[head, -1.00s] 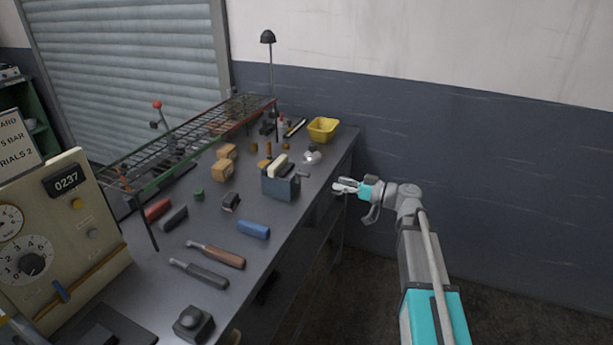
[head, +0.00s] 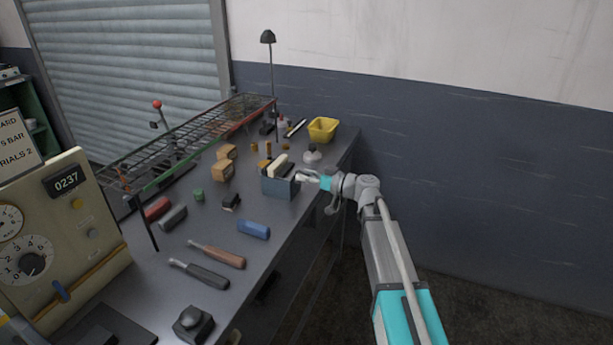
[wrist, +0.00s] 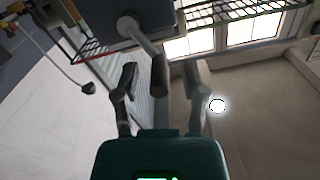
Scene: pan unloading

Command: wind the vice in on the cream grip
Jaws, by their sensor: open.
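The vice (head: 281,188) is a blue-grey block near the bench's right edge. The cream grip (head: 278,163) stands upright in its top, between its jaws. My gripper (head: 301,176) is at the vice's right end, open. In the wrist view, the vice (wrist: 105,12) fills the top as a dark block. Its crank (wrist: 140,38) runs from a round hub to a dark knob (wrist: 159,76). The knob lies between the two spread fingers of my gripper (wrist: 160,70), which do not appear closed on it. The cream grip is out of the wrist view.
A wire rack (head: 195,142) runs along the back. A yellow bin (head: 322,130) stands at the far end. Open floor lies right of the bench.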

